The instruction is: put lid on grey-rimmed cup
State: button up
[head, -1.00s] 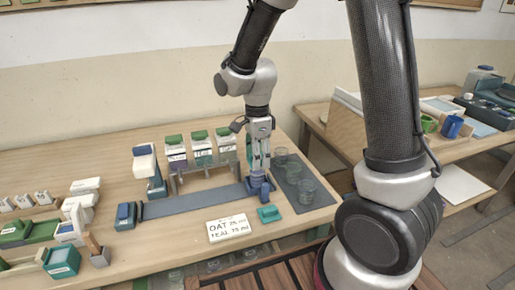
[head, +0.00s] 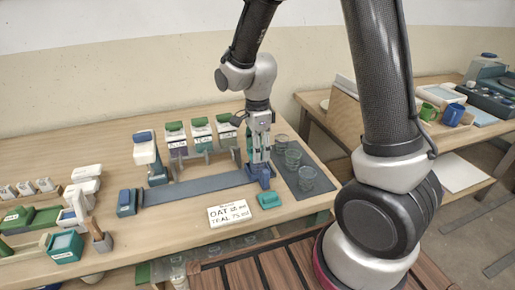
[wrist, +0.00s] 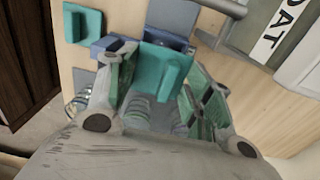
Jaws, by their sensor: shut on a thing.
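My gripper (wrist: 160,95) is shut on a teal lid-like piece (wrist: 163,72), a flat plate with a raised block, between its two fingers. In the head view my gripper (head: 259,153) points down over a blue block (head: 262,175) at the right end of the long grey-blue strip. A second teal piece (head: 269,200) lies on the table in front of it and also shows in the wrist view (wrist: 82,22). Clear cups (head: 307,178) stand on the dark mat (head: 313,192) right of my gripper. I cannot tell which has a grey rim.
Containers with green and teal tops (head: 201,136) stand behind the strip. A white sign (head: 229,214) lies at the front. A white and blue device (head: 146,150) stands to the left. A side table with a green mug (head: 428,111) and blue mug (head: 453,115) is at the right.

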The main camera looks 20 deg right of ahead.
jog(key=shift+f, duration=0.3)
jog(key=o, duration=0.8)
jog(key=shift+r, duration=0.15)
jog(key=shift+r, duration=3.4)
